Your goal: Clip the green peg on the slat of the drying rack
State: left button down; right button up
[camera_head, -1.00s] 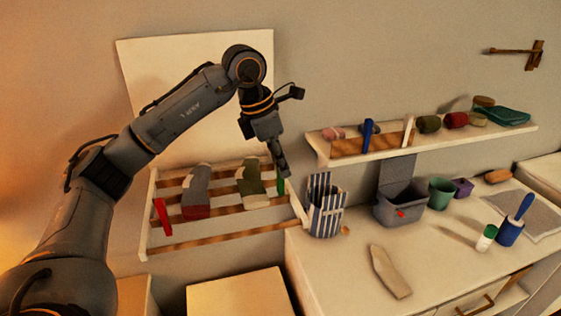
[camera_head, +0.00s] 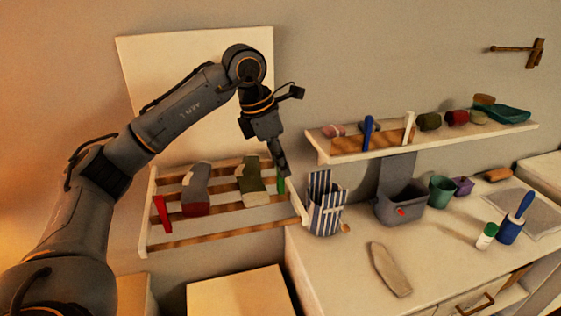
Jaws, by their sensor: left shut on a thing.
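The green peg (camera_head: 281,185) is a small upright piece at the right end of the drying rack, just under the tip of my left gripper (camera_head: 283,172). My left gripper points down and is shut on the green peg. The drying rack (camera_head: 151,205) has a pale frame and several brown wooden slats (camera_head: 226,208) on the wall. The peg is at the right end of the slats; I cannot tell whether it touches one. My right gripper is not in view.
On the rack hang a red peg (camera_head: 162,213), a grey-and-red sock (camera_head: 196,190) and a green-and-white sock (camera_head: 250,180). A striped bag (camera_head: 326,211) stands close right of the peg. A grey bin (camera_head: 401,206) and wall shelf (camera_head: 475,132) are further right.

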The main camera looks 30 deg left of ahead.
aim_at(281, 193)
pick_arm(q)
jog(key=shift+f+b, duration=0.85)
jog(key=shift+f, duration=0.35)
jog(key=shift+f+b, duration=1)
jog(key=shift+f, duration=0.4)
jog(key=c, duration=1.2)
grip_release()
jog(key=shift+r, duration=0.1)
jog(key=v, duration=1.2)
